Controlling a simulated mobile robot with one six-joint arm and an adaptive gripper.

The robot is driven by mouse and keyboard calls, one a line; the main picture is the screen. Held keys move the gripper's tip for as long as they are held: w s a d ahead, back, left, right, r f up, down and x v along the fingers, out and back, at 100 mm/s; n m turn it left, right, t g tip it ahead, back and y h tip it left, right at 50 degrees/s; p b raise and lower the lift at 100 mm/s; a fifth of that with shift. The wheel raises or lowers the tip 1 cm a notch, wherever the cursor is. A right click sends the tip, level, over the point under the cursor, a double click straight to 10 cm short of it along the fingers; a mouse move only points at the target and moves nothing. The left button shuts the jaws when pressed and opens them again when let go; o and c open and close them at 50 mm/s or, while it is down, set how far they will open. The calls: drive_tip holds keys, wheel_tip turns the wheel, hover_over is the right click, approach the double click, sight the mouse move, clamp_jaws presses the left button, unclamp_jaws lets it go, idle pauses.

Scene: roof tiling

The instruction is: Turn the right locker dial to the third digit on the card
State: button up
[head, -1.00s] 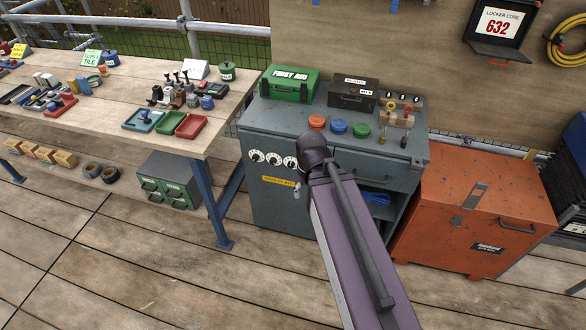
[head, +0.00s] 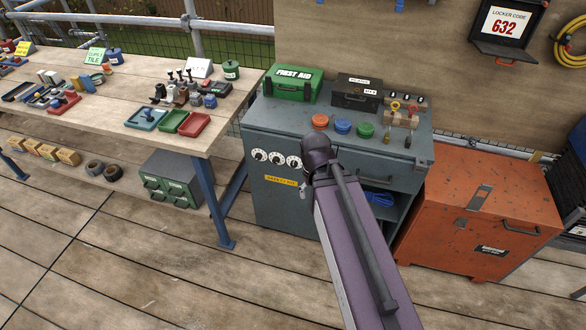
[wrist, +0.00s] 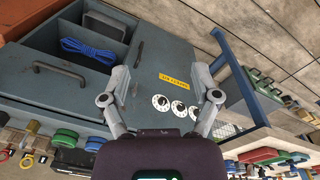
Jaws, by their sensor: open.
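The locker code card (head: 502,24) at the top right of the head view reads 632, so its third digit is 2. The grey cabinet (head: 275,215) has three white dials in a row on its front. The right dial (head: 293,162) is beside my dark arm end in the head view. The wrist view is turned about, so this dial (wrist: 160,102) is the leftmost there. The dial settings are too small to read. My gripper (wrist: 162,76) is open and empty, its fingers spread wide on either side of the dials.
A yellow label (head: 281,181) sits below the dials. The cabinet top holds a green first aid box (head: 293,84), a black box (head: 357,92) and coloured buttons. An orange chest (head: 475,205) stands to the right, a workbench (head: 100,100) to the left.

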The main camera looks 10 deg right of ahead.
drive_tip(key=w+d+f+n+t+h+b, duration=0.25)
drive_tip(key=w+f+n+h+b, duration=0.2)
drive_tip(key=f+b, duration=0.5)
drive_tip(key=n+t+h+b, duration=0.4)
drive_tip(key=n+t+b, duration=0.9)
drive_tip(key=n+b, duration=1.4)
approach(293, 165)
drive_tip(key=s+a+m+b, duration=0.2)
drive_tip(key=s+m+b, duration=0.1)
drive_tip(key=s+m, duration=0.1)
drive_tip(key=shift+w+n, duration=0.15)
drive_tip(key=shift+n, duration=0.1)
drive_tip(key=shift+w+d, duration=0.1)
drive_tip(key=x, duration=1.3)
drive_tip(key=shift+w+f, duration=0.1)
drive_tip(key=shift+w, duration=0.15)
clamp_jaws()
